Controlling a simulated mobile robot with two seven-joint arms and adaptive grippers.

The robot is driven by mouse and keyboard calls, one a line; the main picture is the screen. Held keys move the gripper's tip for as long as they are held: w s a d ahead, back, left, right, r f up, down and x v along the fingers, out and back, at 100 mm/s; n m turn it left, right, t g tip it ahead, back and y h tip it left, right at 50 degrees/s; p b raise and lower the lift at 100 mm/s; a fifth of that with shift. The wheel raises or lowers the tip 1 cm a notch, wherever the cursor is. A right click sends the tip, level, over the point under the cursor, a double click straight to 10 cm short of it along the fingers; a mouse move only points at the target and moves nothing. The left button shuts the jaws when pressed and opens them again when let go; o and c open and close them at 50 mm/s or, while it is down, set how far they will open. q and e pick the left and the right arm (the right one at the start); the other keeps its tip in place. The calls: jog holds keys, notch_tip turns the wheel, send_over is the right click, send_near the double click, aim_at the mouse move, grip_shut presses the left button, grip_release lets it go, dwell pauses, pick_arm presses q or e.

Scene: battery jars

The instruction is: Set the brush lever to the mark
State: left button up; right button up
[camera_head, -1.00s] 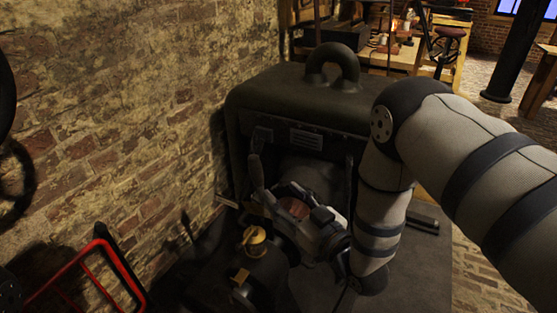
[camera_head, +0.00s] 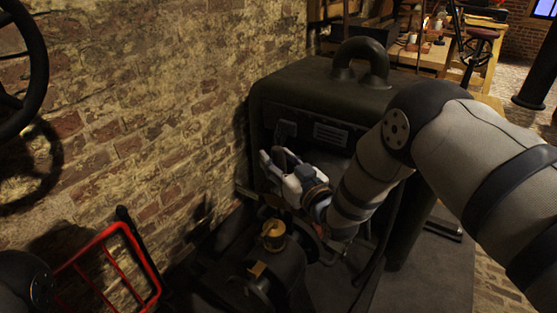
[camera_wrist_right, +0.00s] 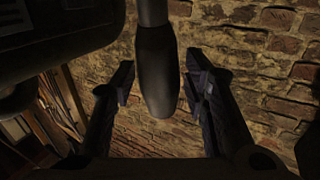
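In the right wrist view, a dark tapered handle on a grey rod, which looks like the brush lever (camera_wrist_right: 157,70), hangs down in the middle. My right gripper (camera_wrist_right: 160,88) is open, with one finger on each side of the handle and a visible gap on both sides. In the head view, my right gripper (camera_head: 283,162) is in front of the dark machine (camera_head: 300,75), and it and my arm hide much of the lever. I cannot make out the mark. My left gripper is not in view.
A small dark unit with a brass cap (camera_head: 273,236) stands below my right gripper. A brick wall (camera_head: 170,110) rises close on the left. A red tubular frame (camera_head: 135,250) and dark handwheels (camera_head: 30,165) are at the left. A wooden workbench (camera_head: 425,55) is behind.

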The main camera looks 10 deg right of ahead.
grip_shut()
jog(key=shift+m+t+y, duration=0.3)
jog(key=shift+m+t, duration=0.2)
jog(key=shift+t, duration=0.4)
jog(key=s+d, duration=0.3)
jog(key=shift+s+d+r+p, duration=0.15)
jog(key=shift+s+d+p, duration=0.1)
jog(key=shift+p, duration=0.05)
jog(key=shift+o, duration=2.2)
grip_release()
jog(key=v, duration=1.2)
